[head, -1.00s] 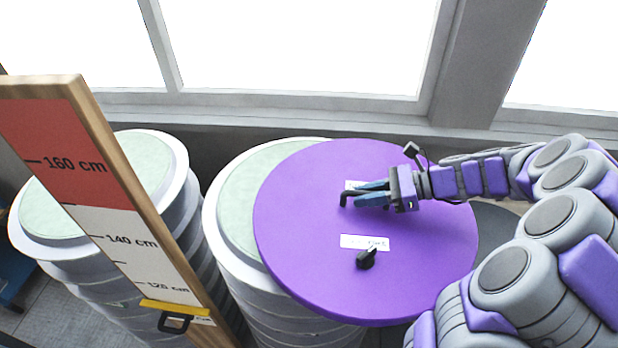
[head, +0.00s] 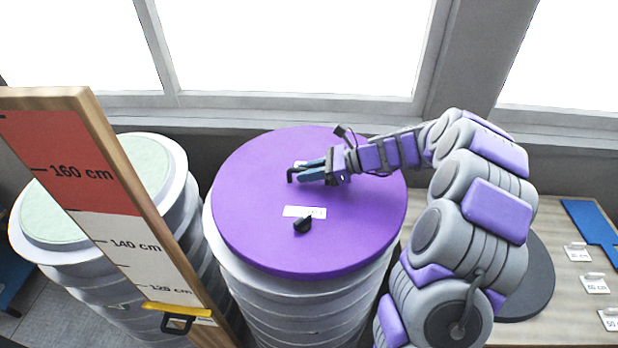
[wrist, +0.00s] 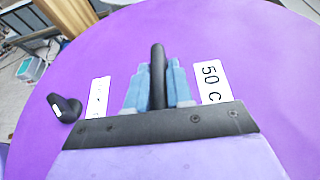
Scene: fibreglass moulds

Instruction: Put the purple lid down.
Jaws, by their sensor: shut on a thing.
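The purple lid (head: 330,240) is a large round disc. In the head view it lies over the top of the middle white ribbed mould stack (head: 300,310), covering nearly all of it. I cannot tell whether it rests on the stack or is just above it. My gripper (head: 308,172) is shut on the lid's black handle, whose bar shows between the blue fingers in the wrist view (wrist: 158,80). A black knob (head: 303,225) and a white label (head: 304,211) are on the lid in front of the gripper. A "50 C" label (wrist: 211,82) shows beside the fingers.
A height board (head: 110,200) marked in cm stands close left of the lid. Another mould stack with a pale green top (head: 145,165) is behind it. A wooden table (head: 555,290) with a dark disc (head: 530,285) and labels is at right. Windows line the back.

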